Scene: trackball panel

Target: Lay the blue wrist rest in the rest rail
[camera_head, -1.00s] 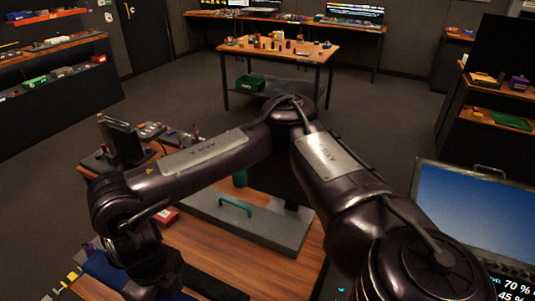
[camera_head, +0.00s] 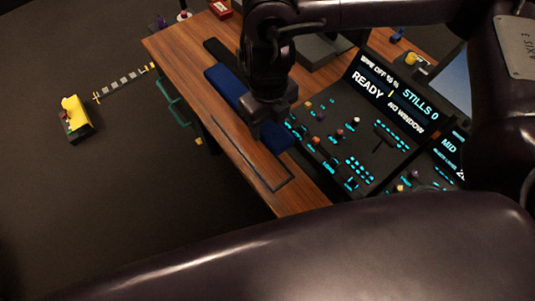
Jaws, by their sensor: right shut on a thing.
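The blue wrist rest (camera_head: 226,84) is a long blue bar. It lies slantwise over the wooden desk, beside the control panel. My right gripper (camera_head: 266,122) comes down over its middle and is shut on it, hiding part of it. The blue end shows again past the gripper, close to the panel's edge. I cannot tell whether the bar touches the desk. The rest rail (camera_head: 268,187) appears as a narrow dark outlined slot along the desk's front edge, to the lower left of the wrist rest and apart from it in the picture. My left gripper is not in view.
The control panel (camera_head: 350,139) with lit keys and knobs stands right of the wrist rest, with screens (camera_head: 391,97) behind it. A dark bar (camera_head: 222,51) lies near the blue bar's far end. The wooden desk (camera_head: 178,50) is bare at far left.

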